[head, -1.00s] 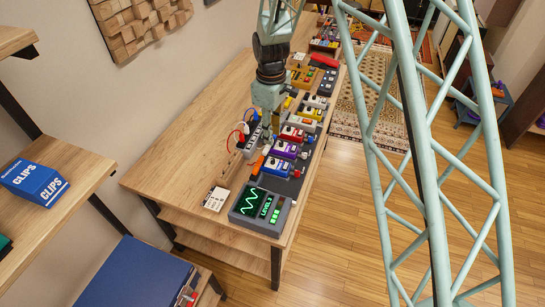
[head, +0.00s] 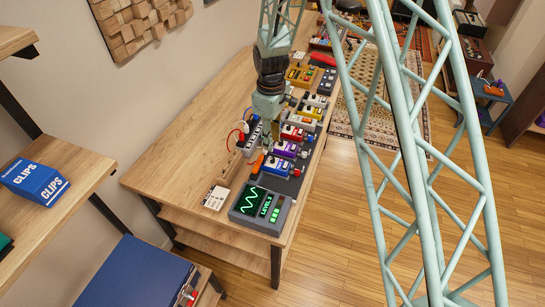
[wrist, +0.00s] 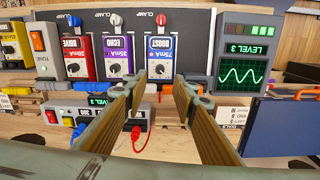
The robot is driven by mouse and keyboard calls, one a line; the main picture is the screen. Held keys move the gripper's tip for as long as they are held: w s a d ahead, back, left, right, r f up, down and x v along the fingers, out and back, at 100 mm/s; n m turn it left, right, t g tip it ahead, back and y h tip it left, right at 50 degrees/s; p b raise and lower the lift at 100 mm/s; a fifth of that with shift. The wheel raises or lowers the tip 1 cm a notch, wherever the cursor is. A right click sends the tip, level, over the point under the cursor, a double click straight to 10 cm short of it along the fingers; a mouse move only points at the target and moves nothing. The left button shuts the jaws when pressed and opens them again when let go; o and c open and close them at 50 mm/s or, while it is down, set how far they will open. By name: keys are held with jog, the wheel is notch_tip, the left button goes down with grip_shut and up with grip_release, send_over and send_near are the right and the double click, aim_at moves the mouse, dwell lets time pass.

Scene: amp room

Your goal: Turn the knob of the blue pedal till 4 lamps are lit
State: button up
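The blue pedal (head: 277,167) stands near the front end of the row on the dark board.
A purple pedal (wrist: 114,55) and a red pedal (wrist: 76,55) stand beside the blue one. A power box (wrist: 112,115) with a red plug (wrist: 137,132) lies below in the wrist view. A small card (head: 216,198) lies by the meter. The tabletop's left side is clear.

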aim_at(273, 158)
jog(key=shift+w+d+f+p, duration=0.1)
jog(key=shift+f+p, duration=0.25)
jog(key=shift+f, duration=4.55)
jog(key=shift+c, duration=0.2)
jog(key=c, duration=0.8)
